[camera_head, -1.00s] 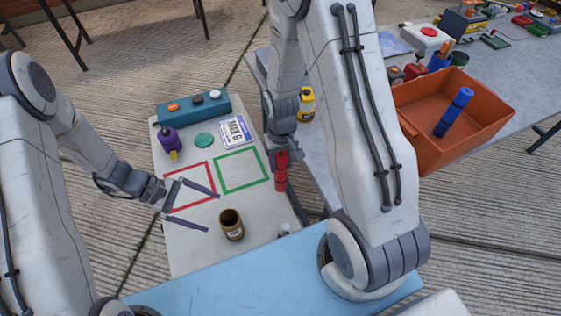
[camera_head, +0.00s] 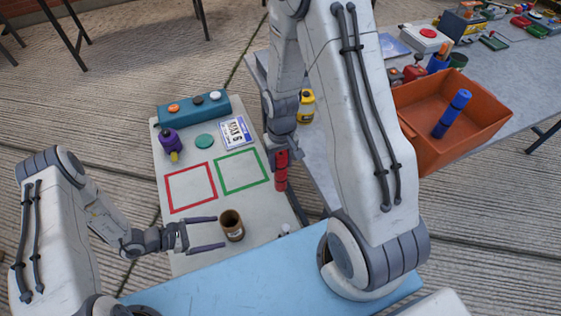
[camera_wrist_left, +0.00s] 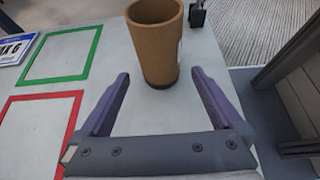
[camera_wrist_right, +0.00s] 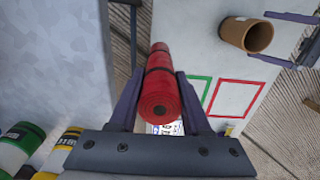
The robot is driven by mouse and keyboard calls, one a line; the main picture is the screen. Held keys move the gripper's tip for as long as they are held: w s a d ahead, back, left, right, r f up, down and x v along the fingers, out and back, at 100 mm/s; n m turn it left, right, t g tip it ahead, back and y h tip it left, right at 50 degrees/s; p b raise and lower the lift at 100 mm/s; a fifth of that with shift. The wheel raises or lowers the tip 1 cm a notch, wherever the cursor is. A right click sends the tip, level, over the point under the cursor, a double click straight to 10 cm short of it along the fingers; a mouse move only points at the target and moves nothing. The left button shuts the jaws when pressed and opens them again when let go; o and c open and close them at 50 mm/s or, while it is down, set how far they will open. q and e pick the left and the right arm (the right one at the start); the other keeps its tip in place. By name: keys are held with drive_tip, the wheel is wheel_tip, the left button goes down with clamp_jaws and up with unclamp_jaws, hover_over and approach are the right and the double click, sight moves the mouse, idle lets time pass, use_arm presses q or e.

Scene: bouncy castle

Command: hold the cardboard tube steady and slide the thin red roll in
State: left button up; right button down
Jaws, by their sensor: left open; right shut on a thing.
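The brown cardboard tube (camera_head: 232,226) stands upright on the narrow grey table, open end up. It also shows in the left wrist view (camera_wrist_left: 158,45) and in the right wrist view (camera_wrist_right: 247,36). My left gripper (camera_head: 220,232) is open beside it, with its fingertips pointing at the tube and just short of it. My right gripper (camera_wrist_right: 158,95) is shut on the thin red roll (camera_wrist_right: 160,92), which has dark bands. In the head view the red roll (camera_head: 281,171) hangs upright near the table's right edge, to the upper right of the tube.
A red square outline (camera_head: 191,188) and a green one (camera_head: 242,171) mark the table (camera_head: 200,240). A purple bottle (camera_head: 170,142), a teal disc (camera_head: 205,141) and a button box (camera_head: 193,109) stand farther back. An orange bin (camera_head: 455,145) holds a blue roll (camera_head: 452,114) at right.

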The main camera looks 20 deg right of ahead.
sight(231, 229)
use_arm(q)
drive_tip(key=shift+b+x, duration=0.85)
drive_tip(key=shift+x, duration=2.3)
drive_tip(key=c, duration=0.8)
